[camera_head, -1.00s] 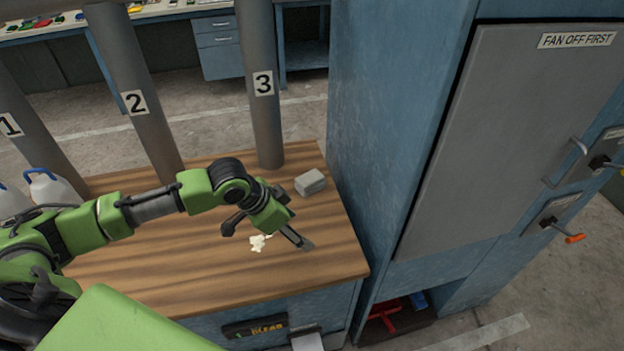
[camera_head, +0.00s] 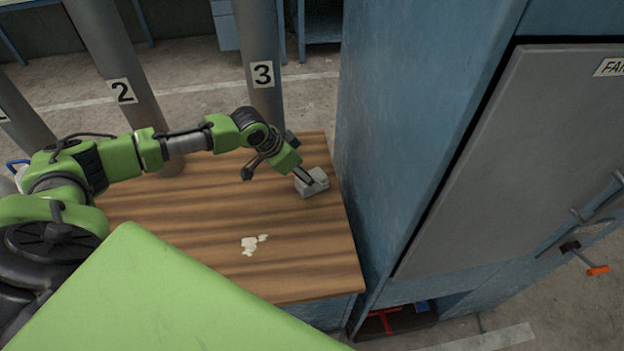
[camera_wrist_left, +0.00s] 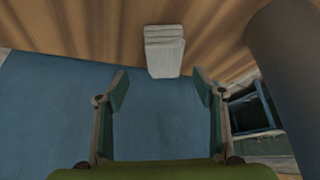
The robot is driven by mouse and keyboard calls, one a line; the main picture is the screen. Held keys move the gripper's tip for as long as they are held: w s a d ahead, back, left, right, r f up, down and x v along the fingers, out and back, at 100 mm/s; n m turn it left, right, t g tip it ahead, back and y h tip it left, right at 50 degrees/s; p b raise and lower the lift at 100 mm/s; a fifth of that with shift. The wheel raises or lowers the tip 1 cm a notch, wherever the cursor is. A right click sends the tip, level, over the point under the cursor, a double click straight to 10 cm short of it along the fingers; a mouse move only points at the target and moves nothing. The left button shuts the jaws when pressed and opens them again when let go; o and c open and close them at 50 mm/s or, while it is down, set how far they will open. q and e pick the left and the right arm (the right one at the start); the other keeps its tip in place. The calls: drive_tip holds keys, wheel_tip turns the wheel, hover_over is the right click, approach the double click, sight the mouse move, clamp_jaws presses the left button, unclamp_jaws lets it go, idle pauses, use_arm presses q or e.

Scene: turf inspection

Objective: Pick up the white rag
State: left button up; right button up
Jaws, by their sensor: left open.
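The white rag (camera_head: 312,188) looks like a folded, greyish-white block of cloth. It lies on the wooden tabletop near its right back edge, close to pipe 3. My left gripper (camera_head: 304,177) is at the rag in the head view and covers part of it. In the left wrist view the rag (camera_wrist_left: 164,50) shows beyond the fingertips, roughly between their lines. The left gripper (camera_wrist_left: 160,85) is open with nothing between its fingers. Whether a finger touches the rag cannot be told. My right gripper is not in view.
Pipe 3 (camera_head: 258,60) and pipe 2 (camera_head: 122,65) stand behind the table. A tall blue cabinet (camera_head: 420,110) with a grey door (camera_head: 520,150) rises close on the right. The front tabletop is otherwise clear.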

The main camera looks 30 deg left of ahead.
use_arm(q)
drive_tip(key=p+x, duration=0.1)
drive_tip(key=x, duration=0.1)
drive_tip(key=shift+w+a+f, duration=0.1)
drive_tip(key=shift+w+f, duration=0.05)
drive_tip(key=shift+f, duration=0.15)
drive_tip(key=f, duration=0.1)
drive_tip(key=w+f, duration=0.1)
drive_tip(key=f, duration=0.1)
drive_tip(key=shift+w, duration=0.1)
drive_tip(key=shift+w+d+f+p, duration=0.15)
drive_tip(key=shift+d+f+p, duration=0.15)
drive_tip(key=c, duration=1.2)
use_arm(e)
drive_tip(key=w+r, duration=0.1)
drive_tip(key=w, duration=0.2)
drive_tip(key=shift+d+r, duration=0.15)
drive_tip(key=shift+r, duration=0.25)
